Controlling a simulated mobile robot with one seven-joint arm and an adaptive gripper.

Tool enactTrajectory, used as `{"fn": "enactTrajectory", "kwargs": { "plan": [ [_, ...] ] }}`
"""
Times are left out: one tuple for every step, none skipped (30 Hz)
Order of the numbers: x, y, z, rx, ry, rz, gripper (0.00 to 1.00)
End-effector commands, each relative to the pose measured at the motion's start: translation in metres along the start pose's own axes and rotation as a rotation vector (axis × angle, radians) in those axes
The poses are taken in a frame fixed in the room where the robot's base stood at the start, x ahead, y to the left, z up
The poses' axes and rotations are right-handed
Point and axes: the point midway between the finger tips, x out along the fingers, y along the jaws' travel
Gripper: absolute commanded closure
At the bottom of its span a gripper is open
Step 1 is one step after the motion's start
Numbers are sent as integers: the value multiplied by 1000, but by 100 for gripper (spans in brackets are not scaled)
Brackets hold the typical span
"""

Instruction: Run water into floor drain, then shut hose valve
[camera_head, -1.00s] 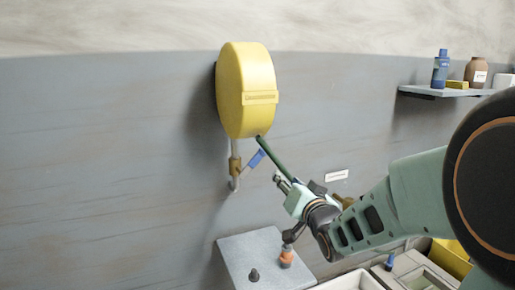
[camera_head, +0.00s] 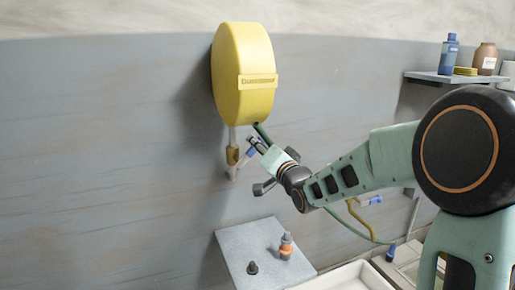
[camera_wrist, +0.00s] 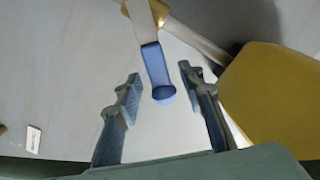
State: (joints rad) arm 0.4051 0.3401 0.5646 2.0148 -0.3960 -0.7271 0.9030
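A yellow hose reel (camera_head: 243,73) hangs on the wall. A brass valve (camera_head: 233,155) sits on the pipe below it, and its blue lever (camera_head: 250,154) slants beside my gripper (camera_head: 253,145). In the wrist view, the blue lever (camera_wrist: 157,72) points between the fingers of my open gripper (camera_wrist: 158,88), with clear gaps on both sides. The brass valve (camera_wrist: 158,14) is beyond it at the top. A green hose (camera_head: 262,133) leaves the reel and passes behind my arm; a green line (camera_head: 348,228) shows lower right. I see no floor drain.
Below is a grey slab (camera_head: 235,245) holding a black knob-like piece (camera_head: 252,268) and an orange-and-grey bottle (camera_head: 286,247). A white basin (camera_head: 350,278) is beside it. A shelf (camera_head: 440,78) with containers is at upper right. The left wall is clear.

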Motion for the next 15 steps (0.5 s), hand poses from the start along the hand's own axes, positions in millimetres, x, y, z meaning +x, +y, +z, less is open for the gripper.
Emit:
{"fn": "enactTrajectory", "kwargs": {
  "plan": [
    [6,0,1,1,-1,-1,64],
    [9,0,1,1,-1,0,64],
    [12,0,1,1,0,-1,64],
    [13,0,1,1,-1,0,64],
    [15,0,1,1,-1,0,64],
    [16,0,0,1,0,0,64],
    [17,0,0,0,0,0,64],
    [18,0,0,0,0,0,64],
    [18,0,0,0,0,1,64],
    [18,0,0,0,0,1,64],
    [18,0,0,0,0,1,64],
    [18,0,0,0,0,1,64],
    [18,0,0,0,0,1,64],
    [18,0,0,-1,0,1,64],
    [18,0,0,0,0,1,64]
  ]
}}
